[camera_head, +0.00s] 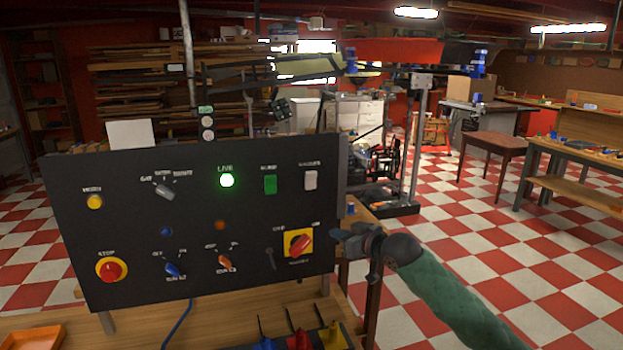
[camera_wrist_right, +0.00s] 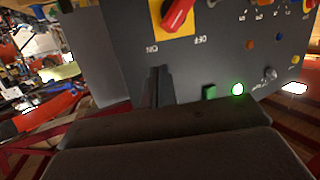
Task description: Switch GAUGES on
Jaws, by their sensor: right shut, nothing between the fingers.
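The GAUGES switch (camera_head: 310,180) is a white rocker at the upper right of the black control panel (camera_head: 130,225), under its label. A green rocker (camera_head: 270,185) is to its left and also shows in the wrist view (camera_wrist_right: 209,92). My right gripper (camera_head: 342,239) is shut and empty by the panel's right edge, lower than the GAUGES switch and apart from it. In the right wrist view its fingers (camera_wrist_right: 158,86) point at the panel, and the white rocker does not show, probably hidden behind them. My left gripper is not in view.
A red rotary handle on a yellow plate (camera_head: 290,238) is at the panel's lower right, close to my right gripper. The LIVE lamp (camera_head: 227,181) glows green. A red stop button (camera_head: 111,270) is at lower left. Coloured objects (camera_head: 299,338) stand on the bench in front.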

